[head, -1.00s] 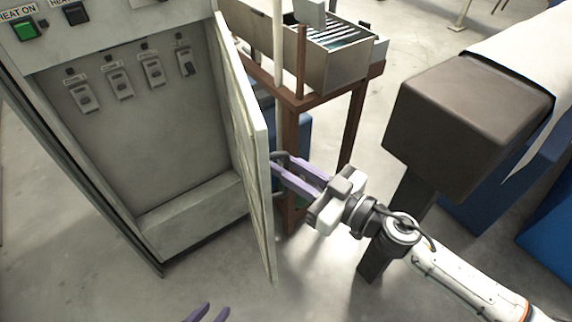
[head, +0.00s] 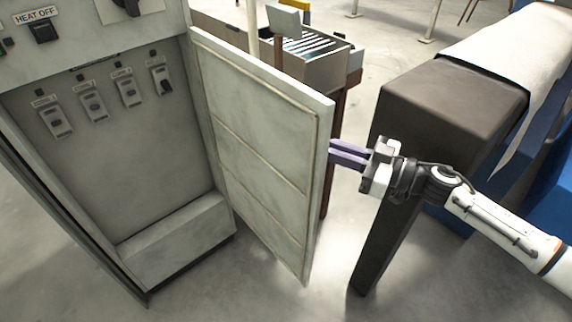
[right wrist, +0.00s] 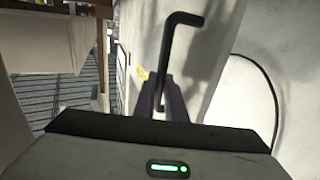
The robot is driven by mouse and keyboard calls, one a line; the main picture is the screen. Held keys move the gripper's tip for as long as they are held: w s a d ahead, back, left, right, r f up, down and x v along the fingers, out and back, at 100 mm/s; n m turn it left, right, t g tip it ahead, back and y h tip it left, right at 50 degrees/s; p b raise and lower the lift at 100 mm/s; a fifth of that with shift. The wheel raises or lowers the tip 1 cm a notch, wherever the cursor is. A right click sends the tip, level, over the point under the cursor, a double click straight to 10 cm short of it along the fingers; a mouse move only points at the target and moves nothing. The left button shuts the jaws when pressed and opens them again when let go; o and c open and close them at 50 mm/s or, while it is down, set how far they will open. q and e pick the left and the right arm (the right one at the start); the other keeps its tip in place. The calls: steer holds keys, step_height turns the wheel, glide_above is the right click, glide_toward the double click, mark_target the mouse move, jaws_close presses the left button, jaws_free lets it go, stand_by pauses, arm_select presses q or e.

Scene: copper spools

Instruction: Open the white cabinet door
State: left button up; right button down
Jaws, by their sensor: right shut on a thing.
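The white cabinet door (head: 262,150) stands open on the right side of the cabinet (head: 80,150), its inner panelled face showing in the head view. My right gripper (head: 334,152) is at the door's outer side, near its free edge, with its purple fingers partly hidden behind it. In the right wrist view, a dark bent handle (right wrist: 168,58) stands out from the white outer face, and the right gripper (right wrist: 161,98) is shut on its lower part. The handle is hidden in the head view. My left gripper is out of view.
Inside the cabinet are several small switches (head: 92,100). A wooden stand with a grey tray (head: 318,65) is behind the door. The floor in front of the door is clear.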

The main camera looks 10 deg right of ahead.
steer(key=shift+w+d+f, duration=0.15)
steer(key=shift+w+d, duration=0.1)
steer(key=shift+d, duration=0.2)
steer(key=c, duration=2.1)
jaws_free()
steer(key=v, duration=0.7)
steer(key=shift+s+d+b, duration=0.15)
steer(key=shift+d+b, duration=0.05)
steer(key=shift+b, duration=0.2)
